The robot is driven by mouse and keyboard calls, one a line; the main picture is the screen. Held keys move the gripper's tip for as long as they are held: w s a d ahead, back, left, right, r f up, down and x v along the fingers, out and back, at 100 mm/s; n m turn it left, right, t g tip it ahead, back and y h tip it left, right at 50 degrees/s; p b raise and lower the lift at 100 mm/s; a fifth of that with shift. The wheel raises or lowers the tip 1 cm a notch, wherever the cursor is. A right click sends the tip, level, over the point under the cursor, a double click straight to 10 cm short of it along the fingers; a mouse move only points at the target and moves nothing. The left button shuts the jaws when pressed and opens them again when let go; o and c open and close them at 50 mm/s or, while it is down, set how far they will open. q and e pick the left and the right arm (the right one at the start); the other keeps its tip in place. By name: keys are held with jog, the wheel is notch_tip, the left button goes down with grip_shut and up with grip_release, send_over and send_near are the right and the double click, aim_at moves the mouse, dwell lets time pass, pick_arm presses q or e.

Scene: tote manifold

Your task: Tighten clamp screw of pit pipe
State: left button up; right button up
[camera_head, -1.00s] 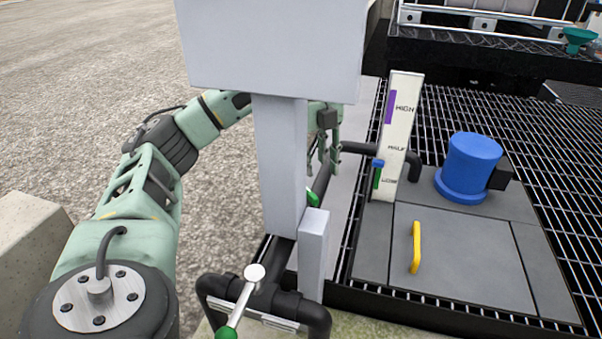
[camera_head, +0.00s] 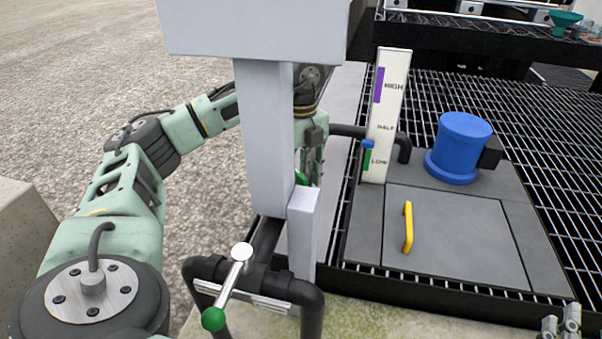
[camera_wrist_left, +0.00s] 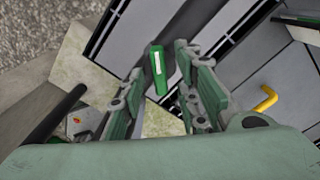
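Black pit pipe (camera_head: 262,280) runs along the foot of a white post. On it sits a silver rod with a white knob (camera_head: 242,252) and a green ball end (camera_head: 213,319); I cannot tell whether this is the clamp screw. My left gripper (camera_head: 312,175) points down just right of the post, partly hidden by it. A green handle (camera_head: 301,179) shows beside its fingers. In the left wrist view, the left gripper (camera_wrist_left: 160,62) is open, and the green handle (camera_wrist_left: 157,75) with a white stripe appears between its fingers; contact is unclear. Only the right gripper's tips (camera_head: 560,322) show at the lower right.
A white post (camera_head: 265,140) with a large box (camera_head: 260,25) above blocks part of the view. A shorter white post (camera_head: 303,230) stands close by.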

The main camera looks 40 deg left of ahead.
pick_arm(q)
grip_shut()
dwell(0.3)
